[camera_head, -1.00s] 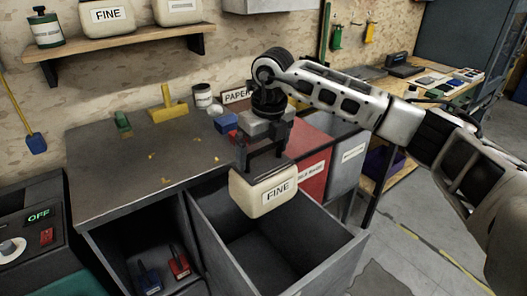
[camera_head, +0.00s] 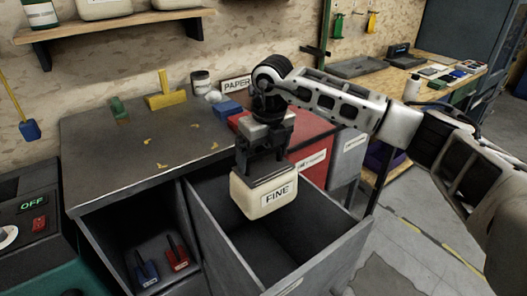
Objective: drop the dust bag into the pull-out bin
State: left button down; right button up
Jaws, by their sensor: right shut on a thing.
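The dust bag (camera_head: 262,194) is a cream, boxy bag with a label reading FINE. My right gripper (camera_head: 262,165) is shut on its top and holds it upright over the pull-out bin (camera_head: 352,240). The bin is a dark grey, open-topped drawer pulled out from under the bench, and its visible inside looks empty. The bag hangs at about the height of the bin's rim, toward its back; I cannot tell whether its bottom is below the rim. My left gripper is not in view.
A grey bench top (camera_head: 140,150) with yellow scraps lies behind and left. An open compartment left of the bin holds a blue tool (camera_head: 147,270) and a red tool (camera_head: 177,256). A red bin (camera_head: 312,160) and a grey bin (camera_head: 346,158) stand behind the pull-out bin.

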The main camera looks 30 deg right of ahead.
aim_at(270, 172)
jog(key=o, duration=1.3)
jog(key=shift+c, duration=0.2)
jog(key=shift+r, duration=0.1)
notch_tip(270, 172, up, 16)
jog(key=s, duration=0.2)
jog(key=shift+s+d+b, duration=0.15)
jog(key=shift+b, duration=0.15)
